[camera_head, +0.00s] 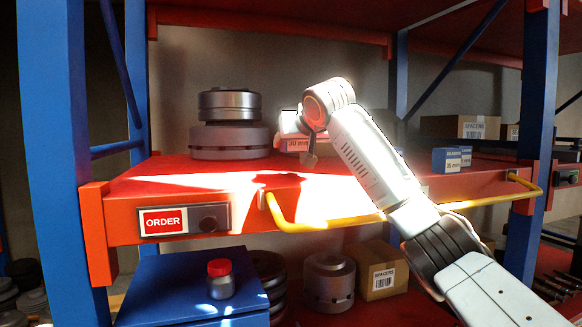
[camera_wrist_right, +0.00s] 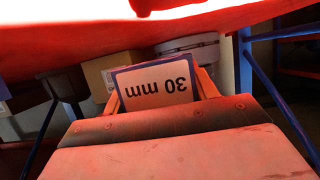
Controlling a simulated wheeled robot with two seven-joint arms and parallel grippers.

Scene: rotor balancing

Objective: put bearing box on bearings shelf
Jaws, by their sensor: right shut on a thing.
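A bearing box with a white label reading "30 mm" (camera_wrist_right: 158,86) is between the two fingers of my right gripper (camera_wrist_right: 160,98) in the right wrist view. The gripper is shut on it, and the label appears upside down there. In the head view the box (camera_head: 297,146) shows partly behind my right gripper (camera_head: 306,138), over the red shelf (camera_head: 150,185). I cannot tell whether the box touches the shelf. A blue and white box marked "35 mm" (camera_head: 449,160) sits on the right part of this shelf. My left gripper is not in view.
Stacked grey metal rotor parts (camera_head: 229,138) stand left of the held box. A yellow rail (camera_head: 330,224) and an "ORDER" sign (camera_head: 164,221) are on the shelf front. Blue posts (camera_head: 55,130) flank it.

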